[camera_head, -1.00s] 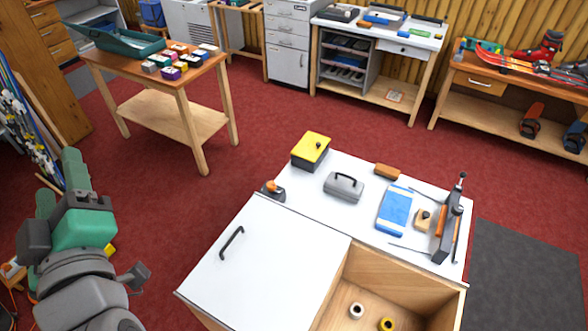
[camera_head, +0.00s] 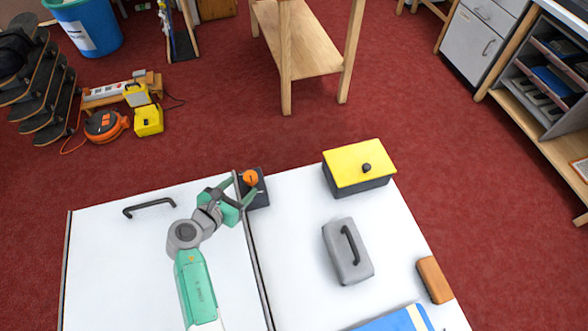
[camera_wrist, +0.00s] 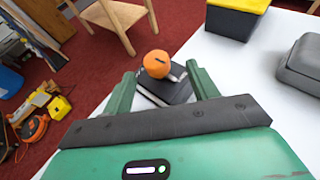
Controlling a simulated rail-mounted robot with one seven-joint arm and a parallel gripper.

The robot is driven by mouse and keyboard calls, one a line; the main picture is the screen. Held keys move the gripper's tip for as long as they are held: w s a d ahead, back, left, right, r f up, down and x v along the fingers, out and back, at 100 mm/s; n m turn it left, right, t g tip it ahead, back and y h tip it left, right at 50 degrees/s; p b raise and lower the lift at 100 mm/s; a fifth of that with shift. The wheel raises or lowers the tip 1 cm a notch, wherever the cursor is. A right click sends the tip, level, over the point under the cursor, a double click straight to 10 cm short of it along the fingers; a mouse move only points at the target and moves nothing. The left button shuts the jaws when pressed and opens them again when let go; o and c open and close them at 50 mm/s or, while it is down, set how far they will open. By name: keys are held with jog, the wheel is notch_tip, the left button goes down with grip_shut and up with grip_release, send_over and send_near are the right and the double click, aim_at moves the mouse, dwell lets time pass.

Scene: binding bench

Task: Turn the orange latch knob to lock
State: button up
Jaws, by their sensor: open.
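The orange latch knob (camera_head: 250,177) sits on a dark latch base (camera_head: 260,193) at the back edge of the white bench top, beside the seam of the white lid. In the wrist view the round orange knob (camera_wrist: 157,64) has a dark slot mark on top and shows just beyond and between my fingertips. My gripper (camera_head: 240,187) is open, with its green fingers spread to either side of the knob. I cannot tell whether the fingers touch it. The wrist view also shows my gripper (camera_wrist: 158,84) with nothing held.
A yellow-lidded box (camera_head: 358,166) and a grey case (camera_head: 348,250) stand to the right on the bench. A brown block (camera_head: 434,279) and a blue item (camera_head: 398,320) lie nearer the front right. The white lid (camera_head: 110,260) with a black handle (camera_head: 149,207) is at left.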

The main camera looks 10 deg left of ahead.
aim_at(249, 178)
jog(key=shift+s+a, duration=0.1)
jog(key=shift+a, duration=0.05)
jog(key=shift+a+f, duration=0.2)
jog(key=b+x, duration=0.3)
jog(key=x, duration=0.3)
jog(key=shift+a+b, duration=0.1)
jog(key=shift+b, duration=0.2)
jog(key=shift+w+d+f, duration=0.15)
jog(key=shift+w+d, duration=0.1)
jog(key=shift+w, duration=0.45)
jog(key=shift+b, duration=0.3)
jog(key=c, duration=1)
